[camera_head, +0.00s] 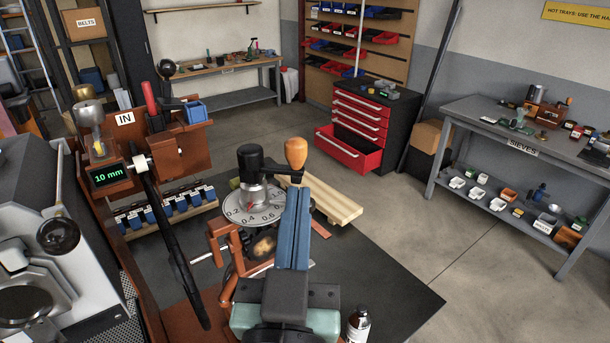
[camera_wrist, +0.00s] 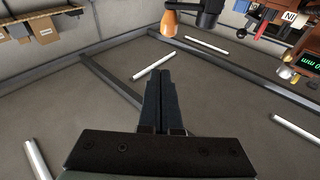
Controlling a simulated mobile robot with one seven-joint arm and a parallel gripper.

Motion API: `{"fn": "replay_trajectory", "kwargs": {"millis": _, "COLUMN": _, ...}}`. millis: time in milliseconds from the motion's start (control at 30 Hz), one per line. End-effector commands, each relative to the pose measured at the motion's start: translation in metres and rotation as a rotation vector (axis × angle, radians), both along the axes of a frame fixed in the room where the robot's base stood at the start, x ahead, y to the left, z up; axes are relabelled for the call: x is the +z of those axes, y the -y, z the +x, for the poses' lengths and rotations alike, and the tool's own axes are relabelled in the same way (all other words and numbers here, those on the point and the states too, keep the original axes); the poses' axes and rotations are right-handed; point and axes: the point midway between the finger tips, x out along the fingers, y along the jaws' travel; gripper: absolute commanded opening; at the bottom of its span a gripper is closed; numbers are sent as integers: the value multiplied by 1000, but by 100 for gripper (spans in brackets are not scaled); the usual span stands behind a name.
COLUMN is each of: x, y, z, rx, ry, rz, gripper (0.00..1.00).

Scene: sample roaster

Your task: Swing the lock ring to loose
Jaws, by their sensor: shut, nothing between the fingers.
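A grinder-like device stands in the middle of the head view, with a round dial (camera_head: 254,206) marked with numbers such as 0.2, 0.4 and 0.6. A black knob (camera_head: 250,158) rises above the dial. A wooden handle (camera_head: 296,153) stands upright to its right; it also shows in the wrist view (camera_wrist: 170,22), beside a black part (camera_wrist: 208,14). I cannot clearly pick out the lock ring; my gripper may hide part of it. My gripper (camera_head: 298,190) is shut and empty, its blue fingers just below the wooden handle in the picture. In the wrist view its fingers (camera_wrist: 160,78) are together.
A brown frame with an IN sign (camera_head: 124,118) and a 10 mm display (camera_head: 109,174) stands left, with a black lever (camera_head: 170,225) before it. A pale slatted board (camera_head: 328,200) lies behind the gripper. A bottle (camera_head: 358,325) is at the front. Open floor lies right.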

Motion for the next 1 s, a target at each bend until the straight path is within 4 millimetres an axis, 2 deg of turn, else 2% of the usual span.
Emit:
{"fn": "replay_trajectory", "kwargs": {"millis": 200, "x": -55, "y": -5, "z": -26, "rx": -19, "ry": -243, "rz": 0, "gripper": 0}}
{"fn": "replay_trajectory", "kwargs": {"millis": 367, "x": -79, "y": -5, "z": -41, "rx": -28, "ry": -323, "rz": -3, "gripper": 0}}
{"fn": "replay_trajectory", "kwargs": {"millis": 500, "x": -86, "y": -5, "z": -45, "rx": -30, "ry": -343, "rz": -4, "gripper": 0}}
{"fn": "replay_trajectory", "kwargs": {"millis": 767, "x": -86, "y": -5, "z": -45, "rx": -30, "ry": -342, "rz": -3, "gripper": 0}}
{"fn": "replay_trajectory", "kwargs": {"millis": 1000, "x": -90, "y": -4, "z": -36, "rx": -32, "ry": -336, "rz": -2, "gripper": 0}}
